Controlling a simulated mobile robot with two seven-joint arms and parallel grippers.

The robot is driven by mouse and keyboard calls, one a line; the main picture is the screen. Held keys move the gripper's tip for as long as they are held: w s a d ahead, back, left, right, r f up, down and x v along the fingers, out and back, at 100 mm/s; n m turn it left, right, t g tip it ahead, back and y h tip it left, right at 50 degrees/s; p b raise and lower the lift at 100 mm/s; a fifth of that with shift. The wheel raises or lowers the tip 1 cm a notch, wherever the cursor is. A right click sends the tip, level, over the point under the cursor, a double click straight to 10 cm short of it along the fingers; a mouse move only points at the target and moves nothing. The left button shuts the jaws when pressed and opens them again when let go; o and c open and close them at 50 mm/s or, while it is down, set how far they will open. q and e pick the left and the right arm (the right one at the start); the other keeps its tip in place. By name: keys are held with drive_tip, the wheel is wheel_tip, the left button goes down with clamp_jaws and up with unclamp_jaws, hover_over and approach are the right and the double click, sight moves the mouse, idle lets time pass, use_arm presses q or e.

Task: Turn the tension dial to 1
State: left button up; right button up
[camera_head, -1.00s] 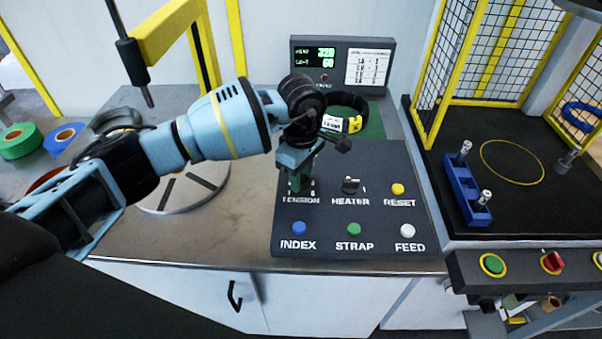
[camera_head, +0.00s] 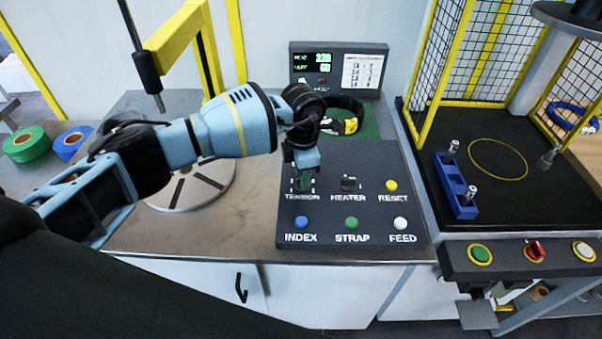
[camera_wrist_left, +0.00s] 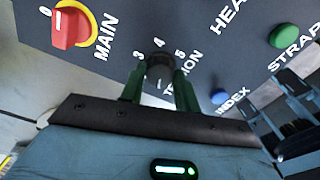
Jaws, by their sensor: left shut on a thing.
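The tension dial (camera_wrist_left: 159,70) is a dark knob on the control panel, with the numbers 3, 4 and 5 readable around it in the left wrist view. Its TENSION label (camera_head: 302,197) shows in the head view, where my gripper hides the dial. My left gripper (camera_head: 303,184) points down over the label. In the left wrist view its green fingers (camera_wrist_left: 160,90) are shut on the dial, one on each side. Which number the dial points to cannot be told. My right gripper is not in view.
The dark control panel (camera_head: 365,212) also carries a heater knob (camera_head: 348,183) and several coloured buttons. A red main switch (camera_wrist_left: 72,27) shows in the wrist view. A display (camera_head: 313,68) stands behind. A round turntable (camera_head: 215,187) lies left, a caged station right.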

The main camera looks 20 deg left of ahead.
use_arm(q)
drive_tip(key=shift+r+n, duration=0.15)
drive_tip(key=shift+n, duration=0.45)
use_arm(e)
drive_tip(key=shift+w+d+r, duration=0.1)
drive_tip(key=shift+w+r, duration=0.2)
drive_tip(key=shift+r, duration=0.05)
use_arm(q)
drive_tip(key=o, duration=1)
drive_tip(key=shift+c, duration=0.2)
wheel_tip(320, 180, up, 8)
drive_tip(key=shift+f, duration=0.2)
drive_tip(key=shift+s+f, duration=0.1)
